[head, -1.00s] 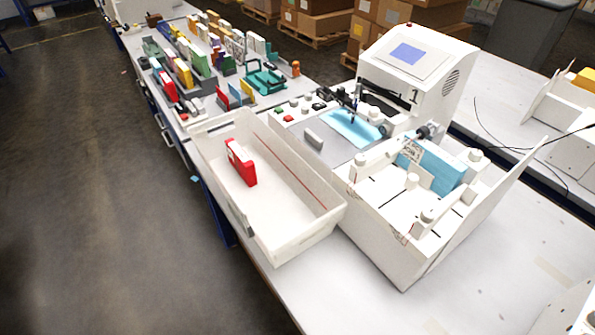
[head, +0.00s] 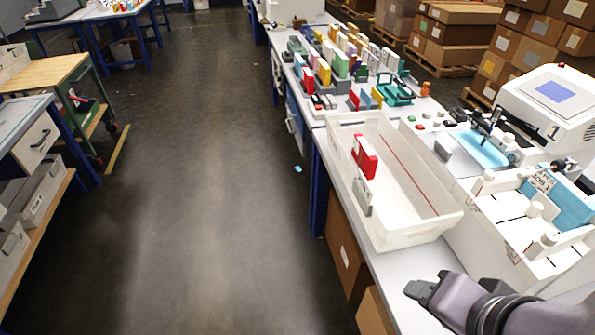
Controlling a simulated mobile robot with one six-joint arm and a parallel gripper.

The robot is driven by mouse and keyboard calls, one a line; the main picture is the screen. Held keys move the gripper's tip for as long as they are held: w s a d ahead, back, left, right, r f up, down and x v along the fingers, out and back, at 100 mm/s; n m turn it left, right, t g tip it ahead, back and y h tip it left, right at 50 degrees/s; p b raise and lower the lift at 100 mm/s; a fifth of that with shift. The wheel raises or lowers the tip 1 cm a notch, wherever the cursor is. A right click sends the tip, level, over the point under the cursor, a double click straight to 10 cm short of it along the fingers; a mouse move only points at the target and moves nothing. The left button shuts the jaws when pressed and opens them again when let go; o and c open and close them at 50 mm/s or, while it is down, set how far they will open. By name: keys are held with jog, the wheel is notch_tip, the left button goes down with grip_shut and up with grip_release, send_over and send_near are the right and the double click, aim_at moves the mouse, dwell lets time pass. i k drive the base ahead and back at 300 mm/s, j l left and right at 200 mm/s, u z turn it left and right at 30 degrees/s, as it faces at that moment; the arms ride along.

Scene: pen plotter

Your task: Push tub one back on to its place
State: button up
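A long white open tub (head: 424,221), which I take to be tub one, stands on the bench close along its aisle-side edge. A red block (head: 364,156) stands inside it, and a small grey plate (head: 362,197) is on its aisle-side wall. The tub lies beside the white plotter marked 1 (head: 556,131). I cannot tell exactly how its base sits against the edge. My gripper (head: 420,289) shows at the lower right, past the tub's near end and apart from it. Its dark fingers are seen side-on, and their opening cannot be made out.
A white fixture (head: 520,250) with posts and a blue block (head: 572,205) stands right of the tub. Rows of coloured blocks (head: 340,62) fill the bench behind. A wooden-topped cart (head: 45,72) stands at left.

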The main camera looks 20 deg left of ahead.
aim_at(410, 206)
jog(key=u, duration=0.35)
jog(key=i+j+z, duration=1.15)
jog(key=j+z, duration=0.15)
jog(key=j, duration=0.4)
jog(key=i+j+z, duration=0.2)
jog(key=j+z, duration=0.25)
jog(key=j, duration=0.3)
jog(key=j+z, duration=0.45)
jog(key=j, duration=0.35)
jog(key=j+z, duration=0.4)
jog(key=j, duration=0.45)
jog(key=k+j+z, duration=0.25)
jog(key=j+z, duration=0.2)
jog(key=j, duration=0.3)
